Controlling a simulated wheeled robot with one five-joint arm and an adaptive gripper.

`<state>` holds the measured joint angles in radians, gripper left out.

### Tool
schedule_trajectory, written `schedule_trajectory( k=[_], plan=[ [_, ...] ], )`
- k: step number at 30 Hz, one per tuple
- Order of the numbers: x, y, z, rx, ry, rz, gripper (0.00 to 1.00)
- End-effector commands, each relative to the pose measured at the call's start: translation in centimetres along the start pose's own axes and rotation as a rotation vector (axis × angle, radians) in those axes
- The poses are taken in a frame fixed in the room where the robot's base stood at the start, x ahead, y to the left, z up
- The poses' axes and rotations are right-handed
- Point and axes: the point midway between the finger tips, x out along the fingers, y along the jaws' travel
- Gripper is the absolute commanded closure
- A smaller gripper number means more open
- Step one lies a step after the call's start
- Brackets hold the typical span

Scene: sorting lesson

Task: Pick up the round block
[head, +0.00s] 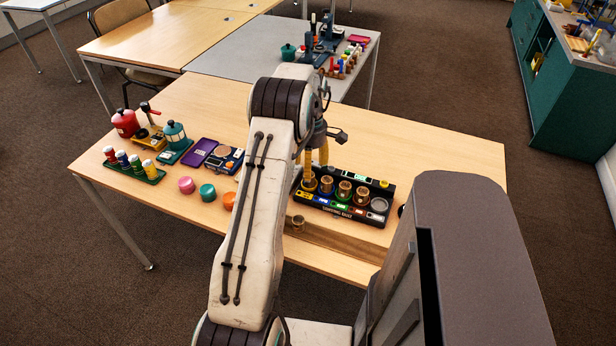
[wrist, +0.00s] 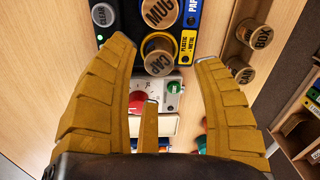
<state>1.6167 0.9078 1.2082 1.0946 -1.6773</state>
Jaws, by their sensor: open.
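Several round wooden blocks with printed tops are in view; I cannot tell which one the task means. The block marked CAP (wrist: 158,58) sits at the end of the black sorting base (head: 337,217), beside the block marked MUG (wrist: 158,14). In the head view round wooden blocks (head: 343,190) stand in a row in that base. My gripper (head: 318,156) is over the left end of the base. In the wrist view my gripper (wrist: 165,50) is open, its yellow fingers apart on either side of the CAP block, with nothing held.
Blocks marked BOX (wrist: 254,33) and CAN (wrist: 241,70) stand right of the base in the wrist view. Pink (head: 186,184), teal (head: 208,192) and orange (head: 230,201) round pieces lie left of my arm. A green tray (head: 135,174) holds small jars. The table's right part is clear.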

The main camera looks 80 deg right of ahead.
Motion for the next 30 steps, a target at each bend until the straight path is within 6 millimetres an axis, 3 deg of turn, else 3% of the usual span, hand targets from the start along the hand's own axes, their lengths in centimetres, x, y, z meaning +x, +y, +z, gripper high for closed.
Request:
schedule_trajectory(
  k=[12, 21, 30],
  plan=[
    [3.5, 0.0, -0.1, 0.0, 0.0, -0.003, 0.39],
    [3.7, 0.1, -0.1, 0.0, 0.0, -0.001, 0.38],
    [3.7, 0.1, -0.1, 0.0, 0.0, -0.001, 0.64]
  ],
)
